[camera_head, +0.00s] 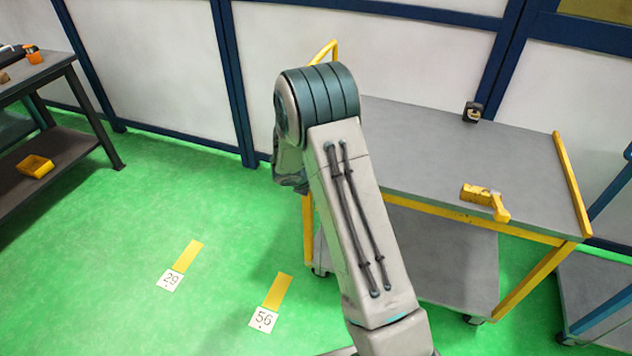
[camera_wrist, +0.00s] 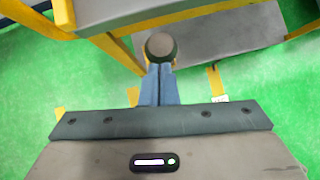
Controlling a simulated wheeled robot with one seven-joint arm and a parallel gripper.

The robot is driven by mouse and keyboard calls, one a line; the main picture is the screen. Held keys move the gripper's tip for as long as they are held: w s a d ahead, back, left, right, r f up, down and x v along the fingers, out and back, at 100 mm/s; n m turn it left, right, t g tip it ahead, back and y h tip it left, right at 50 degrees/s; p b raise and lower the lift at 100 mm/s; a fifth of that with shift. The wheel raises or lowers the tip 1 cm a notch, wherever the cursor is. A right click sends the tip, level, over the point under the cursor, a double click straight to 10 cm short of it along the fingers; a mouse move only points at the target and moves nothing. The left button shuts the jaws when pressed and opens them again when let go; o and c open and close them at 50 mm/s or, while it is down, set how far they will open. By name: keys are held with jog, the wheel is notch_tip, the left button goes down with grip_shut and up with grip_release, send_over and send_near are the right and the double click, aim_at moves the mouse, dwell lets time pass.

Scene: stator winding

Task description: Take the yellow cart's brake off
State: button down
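The yellow cart (camera_head: 400,143) has a grey top and a yellow frame, and stands at the right in the head view. In the wrist view, its yellow frame (camera_wrist: 110,46) and grey lower shelf (camera_wrist: 225,35) show at the top. My gripper (camera_wrist: 160,66) has its two blue fingers side by side, with only a thin line between them. A dark round knob (camera_wrist: 161,46) shows right at the fingertips. I cannot tell if it touches them, or if it is the brake's knob. My arm hides the gripper and this side of the cart in the head view.
A yellow tool-like piece (camera_head: 484,199) and a small dark item (camera_head: 473,112) lie on the cart top. A dark workbench (camera_head: 40,75) stands at the left. Floor markers 29 (camera_head: 171,280) and 56 (camera_head: 263,319) lie on the open green floor. Panelled walls stand behind.

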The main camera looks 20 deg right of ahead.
jog(key=shift+w+d+r, duration=0.15)
jog(key=shift+d+r, duration=0.05)
jog(key=shift+d, duration=0.15)
dwell(0.3)
jog(key=s+a+f+v, duration=0.1)
jog(key=v, duration=1.2)
jog(key=shift+a+f, duration=0.15)
jog(key=shift+a, duration=0.3)
